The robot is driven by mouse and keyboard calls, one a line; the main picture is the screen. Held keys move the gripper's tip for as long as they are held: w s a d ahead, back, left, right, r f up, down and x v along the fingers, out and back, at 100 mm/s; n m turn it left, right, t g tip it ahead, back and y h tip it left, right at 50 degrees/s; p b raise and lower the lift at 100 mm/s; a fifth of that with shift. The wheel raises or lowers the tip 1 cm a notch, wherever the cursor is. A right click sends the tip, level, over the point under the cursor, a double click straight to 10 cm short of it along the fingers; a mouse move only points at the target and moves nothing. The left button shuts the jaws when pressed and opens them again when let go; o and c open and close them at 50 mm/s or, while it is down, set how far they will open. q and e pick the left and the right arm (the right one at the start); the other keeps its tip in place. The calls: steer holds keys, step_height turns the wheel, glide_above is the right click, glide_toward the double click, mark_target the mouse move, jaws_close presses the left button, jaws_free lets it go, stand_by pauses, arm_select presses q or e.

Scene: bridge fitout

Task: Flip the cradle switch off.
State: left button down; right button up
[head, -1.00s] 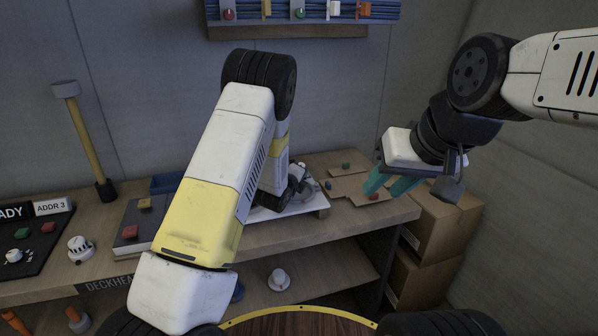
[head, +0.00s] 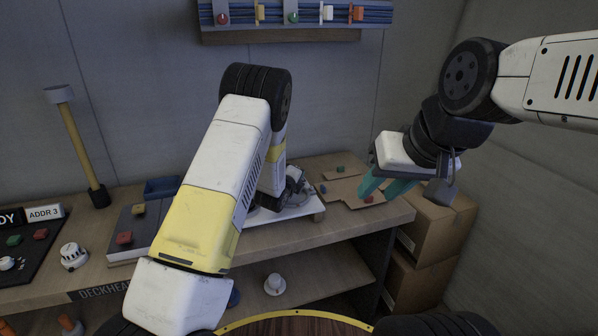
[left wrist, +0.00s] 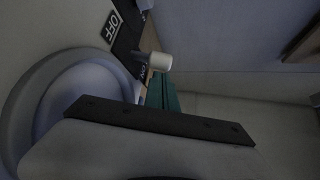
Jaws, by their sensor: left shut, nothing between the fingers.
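In the left wrist view, a lever with a pale rounded tip (left wrist: 157,62) stands out beside a black plate marked OFF (left wrist: 114,27); it looks like the cradle switch. A second label is partly covered by the lever. The teal fingers of my left gripper (left wrist: 162,92) are shut and empty, close to the lever; I cannot tell if they touch it. A pale round dish-like part (left wrist: 65,95) fills the left of that view. In the head view my left arm hides most of the white cradle board (head: 308,208). My right gripper (head: 385,186) is open and empty above the bench's right end.
Cardboard pieces (head: 338,188) with small coloured parts lie under my right gripper. Boxes (head: 425,230) are stacked right of the bench (head: 345,232). A mallet (head: 75,140) stands at the back left. A cup (head: 275,284) sits on the lower shelf.

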arm_select(q)
steer(key=shift+s+a+r, duration=0.1)
steer(key=shift+a, duration=0.35)
stand_by(0.5)
steer(key=shift+s+a+r, duration=0.1)
steer(key=shift+a, duration=0.3)
steer(key=shift+s+a, duration=0.25)
steer(key=shift+a, duration=0.45)
steer(key=shift+v, duration=3.85)
